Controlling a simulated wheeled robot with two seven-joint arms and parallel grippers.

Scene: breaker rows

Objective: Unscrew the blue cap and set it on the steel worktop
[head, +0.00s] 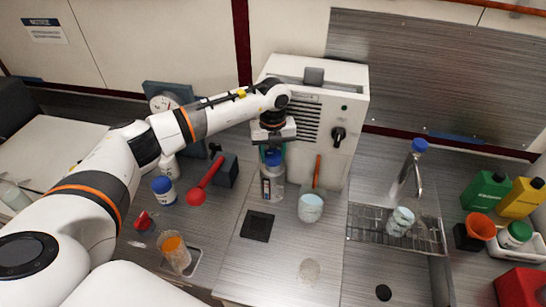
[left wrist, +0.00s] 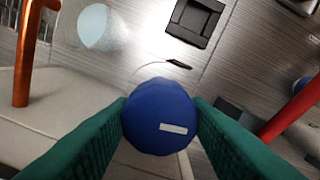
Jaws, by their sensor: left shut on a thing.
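The blue cap (head: 273,157) is at the top of a clear bottle (head: 272,186) with a label, standing upright in front of the white cabinet. In the left wrist view the cap (left wrist: 160,115) is round, with a short white mark on it. My left gripper (head: 273,148) comes down from above and is shut on the cap, its green pads touching both sides. I cannot tell whether the cap is still threaded on the bottle. My right gripper is not in view.
A black square holder (head: 257,226) lies in front of the bottle. A white jar with a blue lid (head: 163,191) is further left. The sink rack (head: 420,239) is right.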

